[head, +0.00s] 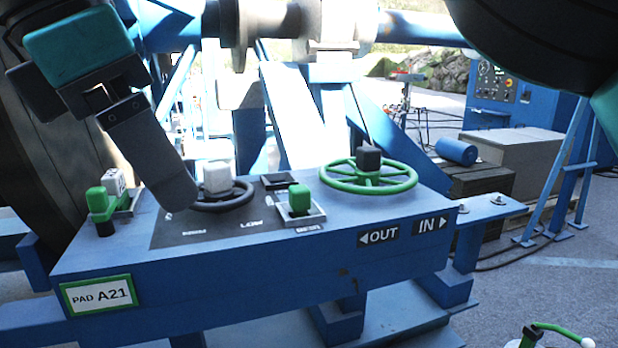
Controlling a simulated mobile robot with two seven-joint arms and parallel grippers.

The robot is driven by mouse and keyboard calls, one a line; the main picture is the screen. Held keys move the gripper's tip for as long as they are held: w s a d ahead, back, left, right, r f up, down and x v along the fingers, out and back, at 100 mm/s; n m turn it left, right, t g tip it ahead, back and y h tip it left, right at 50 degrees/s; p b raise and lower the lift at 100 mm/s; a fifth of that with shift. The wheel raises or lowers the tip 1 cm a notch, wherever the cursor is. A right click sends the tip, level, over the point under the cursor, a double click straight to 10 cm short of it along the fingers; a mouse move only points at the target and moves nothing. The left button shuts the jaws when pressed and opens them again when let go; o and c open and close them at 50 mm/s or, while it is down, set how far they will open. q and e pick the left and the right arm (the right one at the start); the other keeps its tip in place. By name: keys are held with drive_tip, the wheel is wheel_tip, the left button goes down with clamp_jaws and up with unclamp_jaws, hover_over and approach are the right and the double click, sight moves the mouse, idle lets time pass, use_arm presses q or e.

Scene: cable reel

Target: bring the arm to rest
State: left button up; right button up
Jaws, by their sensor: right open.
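My right gripper (178,198) shows at the upper left, on a dark wrist with a teal band. Its grey finger slants down to the left edge of the dark handwheel (235,201) on the blue control desk (240,272). Whether it touches the wheel I cannot tell. The gripper is open and nothing shows in it; its other finger is hidden. A pale grey block (217,177) stands at that wheel's hub. A green-topped lever (97,200) stands left of the finger. My left gripper is not in view.
A green handwheel (368,178) and a green rocker (299,199) stand on the desk right of the finger. A blue frame and shaft (408,25) rise behind. A grey crate (515,155) stands at right.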

drive_tip(key=s+a+f+n+g+y, duration=0.8)
drive_tip(key=a+n+g+y, duration=0.1)
drive_tip(key=a+g, duration=0.15)
drive_tip(key=w+d+r+m+g+y+p, duration=0.2)
drive_tip(key=w+r+g+y, duration=0.35)
drive_tip(key=y, duration=0.75)
drive_tip(key=w+d+f+m+t+y, duration=0.35)
drive_tip(key=w+m+t, duration=0.25)
drive_tip(key=m+t, duration=0.3)
drive_tip(key=w+d+f+m+t+y, duration=0.3)
drive_tip(key=w+d+m+t+y, duration=0.25)
drive_tip(key=t, duration=0.65)
drive_tip(key=w+d+f+m+t+h, duration=0.2)
drive_tip(key=d+f+m+t+h, duration=0.45)
drive_tip(key=f+h, duration=0.2)
drive_tip(key=w+d+f+m+t+h, duration=0.3)
drive_tip(key=d+f+m+t+h, duration=0.3)
drive_tip(key=f+h, duration=0.25)
drive_tip(key=s+d+f+m+g+h, duration=0.1)
drive_tip(key=s+d+f+g+h, duration=0.3)
drive_tip(key=s+d+f, duration=0.4)
drive_tip(key=s+d+f+m+g+h+p, duration=0.1)
drive_tip(key=s+d+f+g+h, duration=0.3)
drive_tip(key=s+d+f, duration=0.5)
wheel_tip(320, 180, down, 8)
drive_tip(key=shift+s+r+m+g, duration=0.1)
drive_tip(key=shift+s+m+g, duration=0.2)
drive_tip(key=shift+s+g, duration=0.25)
